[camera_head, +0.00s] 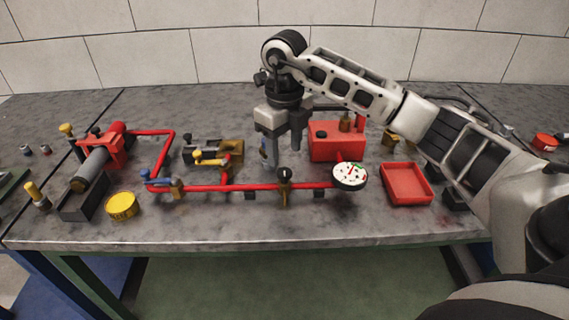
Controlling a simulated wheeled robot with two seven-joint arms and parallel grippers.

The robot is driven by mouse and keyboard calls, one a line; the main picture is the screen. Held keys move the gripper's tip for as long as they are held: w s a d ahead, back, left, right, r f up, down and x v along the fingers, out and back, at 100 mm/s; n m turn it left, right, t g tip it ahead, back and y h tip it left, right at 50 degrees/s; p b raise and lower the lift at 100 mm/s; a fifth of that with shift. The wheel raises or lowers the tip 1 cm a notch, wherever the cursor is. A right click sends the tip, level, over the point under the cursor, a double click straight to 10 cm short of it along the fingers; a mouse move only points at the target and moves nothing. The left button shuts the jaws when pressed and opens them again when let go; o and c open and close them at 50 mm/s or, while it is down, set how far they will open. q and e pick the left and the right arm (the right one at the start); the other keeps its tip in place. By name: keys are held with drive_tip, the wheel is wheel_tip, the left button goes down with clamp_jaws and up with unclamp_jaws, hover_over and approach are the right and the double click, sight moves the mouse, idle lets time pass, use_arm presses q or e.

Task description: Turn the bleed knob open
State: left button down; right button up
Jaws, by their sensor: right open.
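My right gripper (280,150) points down over the middle of the bench, open, with its two fingers apart and nothing seen between them. A small dark round knob on a brass fitting (285,176) stands on the red pipe (225,188), just below the fingers in the picture. The fingers look apart from it. Other valve parts are a yellow-handled valve (210,160) and a blue-handled valve (158,180) to the left. No label shows which one is the bleed knob. My left gripper is not in view.
A white-faced gauge (349,176) and a red tank (337,147) stand right of the fitting. Further right is an empty red tray (407,183). A red-and-grey pump (100,155) and a yellow round can (122,206) are at left. The bench front (300,228) is clear.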

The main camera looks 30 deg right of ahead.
sight(285, 171)
drive_tip(key=shift+f, duration=2.6)
drive_tip(key=c, duration=1)
